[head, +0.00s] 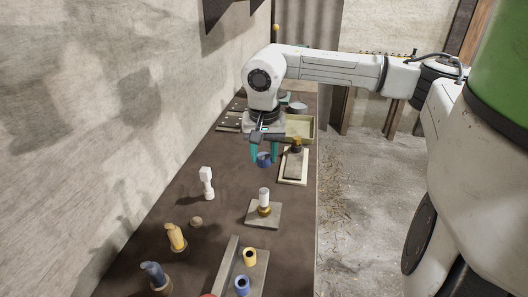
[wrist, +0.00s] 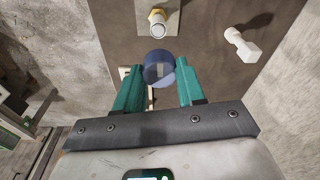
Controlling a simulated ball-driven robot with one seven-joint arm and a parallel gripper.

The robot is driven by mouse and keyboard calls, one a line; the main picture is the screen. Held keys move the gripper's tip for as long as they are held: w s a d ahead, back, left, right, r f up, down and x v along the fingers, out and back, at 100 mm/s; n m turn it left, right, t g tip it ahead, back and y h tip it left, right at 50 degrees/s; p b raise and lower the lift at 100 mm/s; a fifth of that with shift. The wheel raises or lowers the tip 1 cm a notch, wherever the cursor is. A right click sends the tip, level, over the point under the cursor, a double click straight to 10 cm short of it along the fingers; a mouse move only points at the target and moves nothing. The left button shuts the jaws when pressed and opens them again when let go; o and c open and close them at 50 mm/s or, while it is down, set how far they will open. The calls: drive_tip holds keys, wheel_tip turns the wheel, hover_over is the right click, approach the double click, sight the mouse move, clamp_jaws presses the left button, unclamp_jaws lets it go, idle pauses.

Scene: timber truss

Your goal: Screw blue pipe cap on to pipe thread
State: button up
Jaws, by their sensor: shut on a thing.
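The blue pipe cap (head: 264,160) is held between the teal fingers of my gripper (head: 264,152), above the dark bench. In the wrist view the cap (wrist: 158,70) sits at the fingertips of my gripper (wrist: 157,80) and shows its round dark-blue face. The pipe (head: 264,197) stands upright on a square grey plate (head: 258,220); it is white on top with a brass-coloured collar. The cap is farther back than the pipe, higher and apart from it. In the wrist view the pipe (wrist: 158,28) shows beyond the cap, near the top edge.
A white fitting (head: 206,182) stands left of the pipe. A yellow fitting (head: 176,236) and a blue fitting (head: 155,274) stand front left. A grey holder (head: 227,265) with yellow and blue rings is in front. A pale bin (head: 302,127) stands behind. The left wall borders the bench.

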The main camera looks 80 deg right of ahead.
drive_tip(key=b, duration=0.7)
hover_over(264, 190)
drive_tip(key=shift+a+f, duration=0.2)
drive_tip(key=shift+f, duration=3.95)
drive_tip(key=shift+b, duration=0.5)
drive_tip(key=shift+f+b, duration=0.3)
drive_tip(key=shift+f+b, duration=0.3)
drive_tip(key=shift+f+b, duration=0.5)
drive_tip(key=shift+f, duration=0.1)
drive_tip(key=o, duration=1.1)
drive_tip(key=shift+r, duration=0.1)
